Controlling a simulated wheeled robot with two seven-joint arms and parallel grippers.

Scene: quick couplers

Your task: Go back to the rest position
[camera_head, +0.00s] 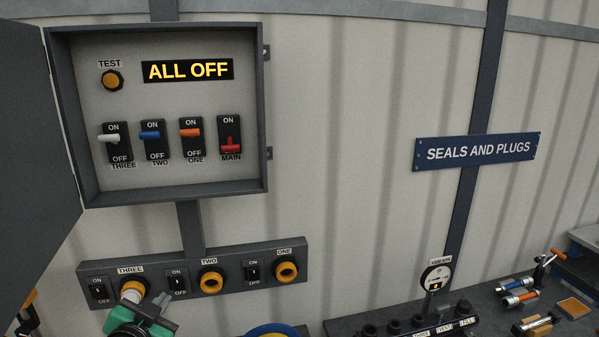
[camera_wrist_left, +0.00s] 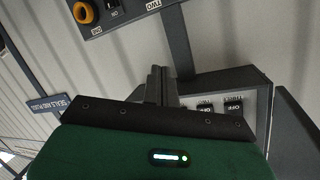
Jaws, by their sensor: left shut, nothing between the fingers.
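My left gripper (camera_head: 160,306), with a green body and dark fingers, is low at the left in the head view, in front of the socket panel's left part. Its fingers (camera_wrist_left: 161,85) are shut with nothing between them in the left wrist view. A pale cylinder (camera_head: 131,291) shows beside it below socket THREE; I cannot tell whether it is a plug or part of my arm. My right gripper is in neither view.
An open switch cabinet (camera_head: 185,189) reads ALL OFF above the socket panel (camera_head: 229,259). Sockets TWO (camera_head: 210,282) and ONE (camera_head: 287,272) look empty. A dark bench (camera_head: 395,312) with a gauge (camera_head: 435,277) and fittings stands at the right. The wall between is clear.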

